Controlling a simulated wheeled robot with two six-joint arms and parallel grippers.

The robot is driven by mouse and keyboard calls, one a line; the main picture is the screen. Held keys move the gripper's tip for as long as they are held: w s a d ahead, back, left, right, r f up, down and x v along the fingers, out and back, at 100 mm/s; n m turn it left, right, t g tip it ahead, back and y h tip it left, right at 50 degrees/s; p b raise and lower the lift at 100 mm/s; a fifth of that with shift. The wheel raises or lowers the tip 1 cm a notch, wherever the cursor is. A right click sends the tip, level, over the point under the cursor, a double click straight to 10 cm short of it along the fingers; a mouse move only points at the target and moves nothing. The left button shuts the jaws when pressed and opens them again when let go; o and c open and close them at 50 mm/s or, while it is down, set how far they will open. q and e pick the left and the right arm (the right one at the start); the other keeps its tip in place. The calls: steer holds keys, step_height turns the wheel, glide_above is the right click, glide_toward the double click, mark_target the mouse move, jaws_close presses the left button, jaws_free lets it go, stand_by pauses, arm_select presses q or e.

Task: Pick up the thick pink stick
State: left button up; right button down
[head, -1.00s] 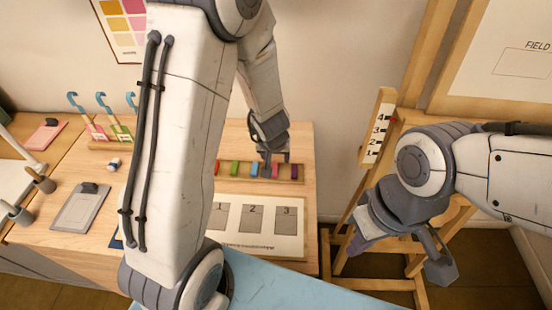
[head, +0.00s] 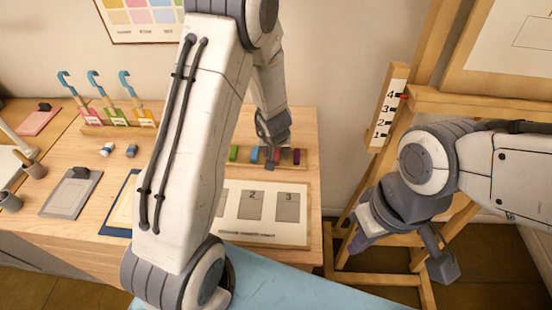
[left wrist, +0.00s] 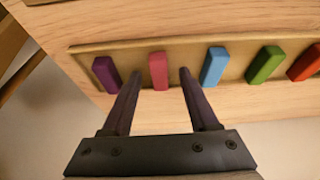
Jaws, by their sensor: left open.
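The pink stick (left wrist: 158,70) lies in a wooden holder (left wrist: 135,48) between a purple stick (left wrist: 106,73) and a blue stick (left wrist: 213,66). In the left wrist view my left gripper (left wrist: 160,74) is open, its two fingertips on either side of the pink stick, with gaps showing on both sides. In the head view my left gripper (head: 272,158) is over the holder and partly covers the pink stick (head: 277,155).
A green stick (left wrist: 265,64) and a red stick (left wrist: 306,63) share the holder. A sheet with numbered grey boxes (head: 265,228) lies in front. Hooked tools (head: 97,84) stand at the back left. A wooden easel (head: 425,60) stands at the right.

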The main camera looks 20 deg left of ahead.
mark_target(276, 155)
arm_select(q)
steer(key=shift+r, duration=0.1)
jaws_close()
steer(key=shift+r, duration=0.1)
steer(key=shift+r+p, duration=0.55)
steer(key=shift+p, duration=0.1)
step_height(276, 155, up, 4)
steer(key=p, duration=0.3)
steer(key=shift+f, duration=0.2)
steer(key=s+d+r+p, duration=0.4)
steer(key=d+r+p, duration=0.2)
steer(key=d, duration=0.5)
steer(key=shift+a, duration=0.1)
